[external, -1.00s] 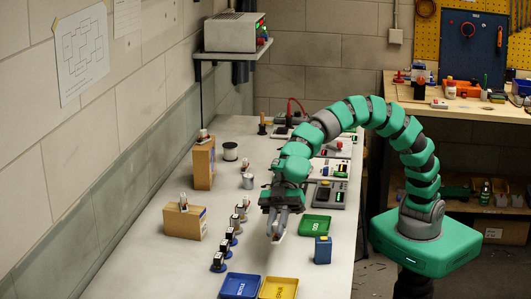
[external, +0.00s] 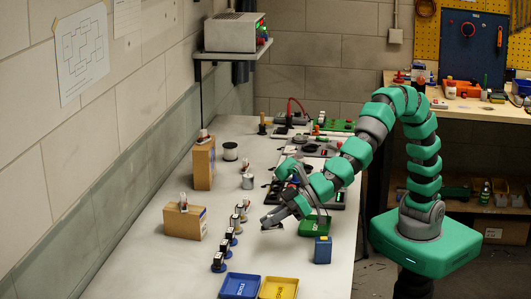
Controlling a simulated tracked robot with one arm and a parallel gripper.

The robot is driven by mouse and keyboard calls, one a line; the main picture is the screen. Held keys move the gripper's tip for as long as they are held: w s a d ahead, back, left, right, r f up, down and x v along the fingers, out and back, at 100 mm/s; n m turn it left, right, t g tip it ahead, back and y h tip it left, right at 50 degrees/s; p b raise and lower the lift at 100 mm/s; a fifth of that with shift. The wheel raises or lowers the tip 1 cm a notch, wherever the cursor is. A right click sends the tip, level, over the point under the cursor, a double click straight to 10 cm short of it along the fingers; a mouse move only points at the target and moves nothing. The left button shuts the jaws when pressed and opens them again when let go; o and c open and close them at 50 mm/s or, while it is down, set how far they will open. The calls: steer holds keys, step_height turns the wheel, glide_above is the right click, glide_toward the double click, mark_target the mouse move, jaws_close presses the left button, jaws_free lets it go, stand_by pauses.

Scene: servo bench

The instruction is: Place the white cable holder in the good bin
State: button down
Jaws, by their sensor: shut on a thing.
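My gripper (external: 270,223) is low over the bench, tilted, with its fingers pointing to the left. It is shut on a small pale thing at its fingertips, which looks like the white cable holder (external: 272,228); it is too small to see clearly. The green good bin (external: 313,229) sits on the bench just right of the fingertips, behind the blue box. My wrist hides part of the bin's far side. The held thing is to the left of the bin, not over it.
A blue bin (external: 240,286) and a yellow bin (external: 279,288) stand at the near end. A small blue box (external: 323,250) stands before the green bin. Several servos (external: 218,262) line up on the left, near cardboard boxes (external: 185,223).

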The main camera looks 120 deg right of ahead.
steer(key=s+f+m+g+h, duration=0.1)
steer(key=s+m+g+h, duration=0.1)
steer(key=s, duration=0.6)
steer(key=s+d+f+m+g+h, duration=0.1)
steer(key=s+m+h, duration=0.1)
steer(key=s, duration=0.6)
steer(key=s+f+m+g+h+b, duration=0.1)
steer(key=s+m+g+h, duration=0.1)
steer(key=s, duration=0.5)
steer(key=shift+s+d+m+g+h, duration=0.15)
steer(key=shift+s+m+g+h, duration=0.2)
steer(key=shift+m+h, duration=0.3)
steer(key=shift+m+g+h, duration=0.45)
steer(key=shift+m+g, duration=0.3)
steer(key=s, duration=0.4)
steer(key=s+d, duration=0.1)
steer(key=s, duration=0.6)
steer(key=shift+s+d, duration=0.25)
steer(key=shift+s, duration=0.15)
steer(key=shift+w+d+r, duration=0.1)
steer(key=shift+w+d, duration=0.05)
steer(key=shift+w, duration=0.15)
steer(key=b, duration=0.2)
glide_above(314, 228)
steer(key=shift+s+d+f, duration=0.1)
steer(key=shift+f, duration=0.8)
steer(key=shift+f+b, duration=1)
steer(key=shift+f, duration=0.8)
steer(key=shift+r, duration=0.1)
